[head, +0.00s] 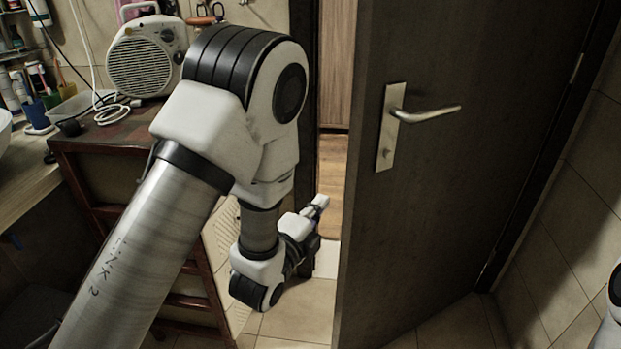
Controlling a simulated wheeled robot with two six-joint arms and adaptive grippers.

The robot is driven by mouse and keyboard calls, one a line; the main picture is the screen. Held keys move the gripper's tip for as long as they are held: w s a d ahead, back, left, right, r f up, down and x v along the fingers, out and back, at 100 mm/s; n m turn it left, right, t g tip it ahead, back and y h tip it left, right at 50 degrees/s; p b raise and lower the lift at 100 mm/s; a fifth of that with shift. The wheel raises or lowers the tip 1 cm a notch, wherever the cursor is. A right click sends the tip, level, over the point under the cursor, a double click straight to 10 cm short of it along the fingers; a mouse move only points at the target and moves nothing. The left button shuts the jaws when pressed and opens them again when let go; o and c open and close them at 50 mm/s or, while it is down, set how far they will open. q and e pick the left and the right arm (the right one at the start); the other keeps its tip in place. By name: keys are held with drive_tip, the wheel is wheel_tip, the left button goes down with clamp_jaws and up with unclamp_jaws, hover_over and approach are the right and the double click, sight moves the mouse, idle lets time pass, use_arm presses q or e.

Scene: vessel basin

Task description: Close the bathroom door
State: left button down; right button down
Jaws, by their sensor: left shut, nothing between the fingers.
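The dark bathroom door (450,200) stands partly open on the right side of the head view, with its hinge side at the right. Its metal lever handle (425,113) sits on a light plate near the door's free edge. A gap to the left of that edge shows a wooden floor beyond. My left gripper (320,204) is low in this gap, close to the door's free edge. It is small in the picture and shut on nothing. I cannot tell whether it touches the door. My right gripper is not in view.
A wooden cabinet (100,150) with a white fan heater (143,58) on it stands at the left, behind my left arm. A counter (22,165) is at the far left. A tiled wall (565,240) is close at the right. The tiled floor (300,312) is clear near the door.

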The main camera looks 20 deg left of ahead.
use_arm(q)
drive_tip(key=w+a+p, duration=0.1)
drive_tip(key=w+a, duration=0.1)
drive_tip(key=w, duration=1.1)
drive_tip(key=shift+w+a+f, duration=0.2)
drive_tip(key=shift+w+a, duration=0.1)
drive_tip(key=shift+a, duration=0.05)
idle(0.8)
